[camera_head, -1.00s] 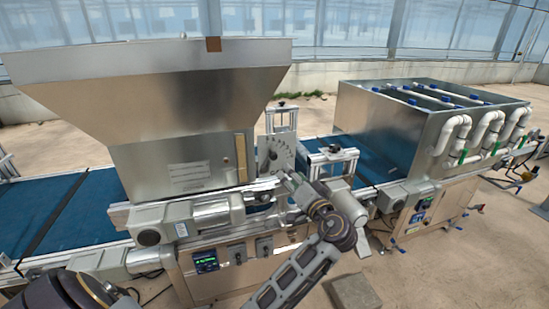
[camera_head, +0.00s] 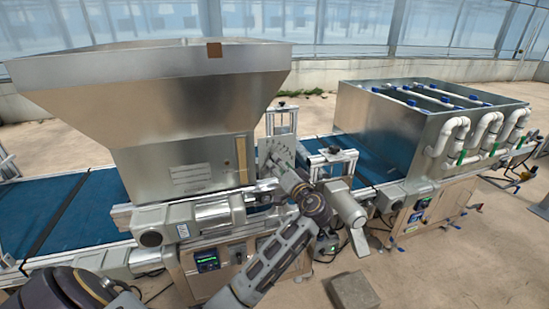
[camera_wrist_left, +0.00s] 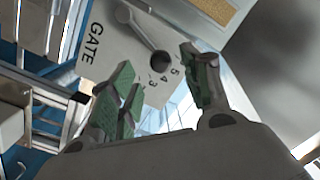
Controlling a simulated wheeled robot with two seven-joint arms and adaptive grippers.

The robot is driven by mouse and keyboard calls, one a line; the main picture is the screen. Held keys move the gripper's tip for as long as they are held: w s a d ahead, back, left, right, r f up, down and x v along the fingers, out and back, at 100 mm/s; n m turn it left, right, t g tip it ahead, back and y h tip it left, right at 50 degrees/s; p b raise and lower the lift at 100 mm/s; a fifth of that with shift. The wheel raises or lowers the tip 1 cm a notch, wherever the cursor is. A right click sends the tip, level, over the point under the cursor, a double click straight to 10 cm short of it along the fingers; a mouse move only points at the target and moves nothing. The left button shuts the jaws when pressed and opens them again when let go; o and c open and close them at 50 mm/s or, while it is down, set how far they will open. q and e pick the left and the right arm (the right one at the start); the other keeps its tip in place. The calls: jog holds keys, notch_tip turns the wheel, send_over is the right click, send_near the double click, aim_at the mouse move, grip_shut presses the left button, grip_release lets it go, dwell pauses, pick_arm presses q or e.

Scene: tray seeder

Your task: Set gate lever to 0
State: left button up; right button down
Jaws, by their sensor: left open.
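The gate plate (camera_wrist_left: 100,58) is a pale panel printed GATE with a row of numbers. It also shows in the head view (camera_head: 276,148), partly covered by my gripper. The gate lever (camera_wrist_left: 143,32) is a grey bar running from a round pivot at the top to a dark round knob. The knob lies beside the printed 5, 4 and 3; the 0 is not readable. My left gripper (camera_wrist_left: 163,88) is open, its green-padded fingers to either side of and below the knob, with no visible grip on it. It also shows in the head view (camera_head: 284,174). My right gripper is not in view.
A large metal hopper (camera_head: 180,120) stands left of the plate. A blue conveyor belt (camera_head: 90,200) runs beneath it toward a metal box with white pipes (camera_head: 390,125) at right. A grey motor housing (camera_head: 190,217) sits just below the hopper.

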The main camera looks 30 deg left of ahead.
pick_arm(q)
jog(key=shift+p+x, duration=0.55)
jog(key=shift+x, duration=2.05)
grip_shut()
